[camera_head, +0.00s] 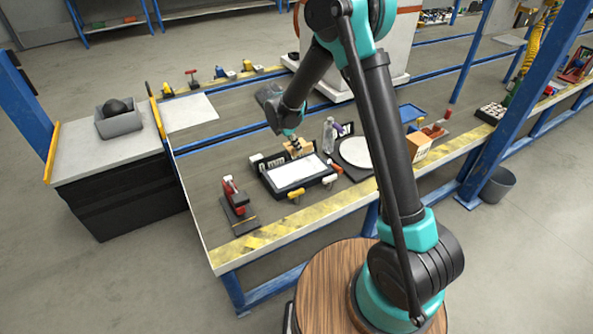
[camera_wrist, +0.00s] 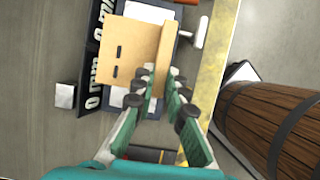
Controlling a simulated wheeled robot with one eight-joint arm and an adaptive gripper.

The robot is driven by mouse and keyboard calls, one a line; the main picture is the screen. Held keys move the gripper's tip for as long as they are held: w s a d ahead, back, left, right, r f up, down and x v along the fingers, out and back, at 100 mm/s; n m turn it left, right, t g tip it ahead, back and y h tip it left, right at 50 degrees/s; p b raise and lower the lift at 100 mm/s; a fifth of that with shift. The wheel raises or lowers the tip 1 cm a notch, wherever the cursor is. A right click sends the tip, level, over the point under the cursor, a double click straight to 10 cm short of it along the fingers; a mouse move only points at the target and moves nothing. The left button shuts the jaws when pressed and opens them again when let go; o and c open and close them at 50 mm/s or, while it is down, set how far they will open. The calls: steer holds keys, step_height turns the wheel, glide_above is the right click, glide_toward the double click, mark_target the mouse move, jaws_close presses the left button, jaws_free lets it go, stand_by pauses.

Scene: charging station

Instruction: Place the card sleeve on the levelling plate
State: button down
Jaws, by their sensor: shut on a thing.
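The card sleeve, a tan box-like piece with two dark slots (camera_wrist: 132,52), is held between the fingers of my gripper (camera_wrist: 163,88). In the head view my gripper (camera_head: 293,141) and the tan sleeve (camera_head: 299,151) are at the back edge of a white rectangular plate in a black frame (camera_head: 291,173), seemingly the levelling plate. In the wrist view the sleeve covers much of the white plate (camera_wrist: 146,12). I cannot tell whether the sleeve touches the plate.
Yellow-topped knobs (camera_head: 296,194) and a red-capped piece (camera_head: 336,167) stand by the plate. A round white disc (camera_head: 355,151), a clear bottle (camera_head: 328,133) and a cardboard box (camera_head: 418,146) are to the right. A red clamp (camera_head: 233,192) stands left.

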step_height(320, 180, down, 13)
steer(key=shift+r, duration=0.2)
stand_by(0.3)
steer(key=c, duration=1.5)
jaws_free()
steer(key=shift+f, duration=0.1)
steer(key=shift+c, duration=0.2)
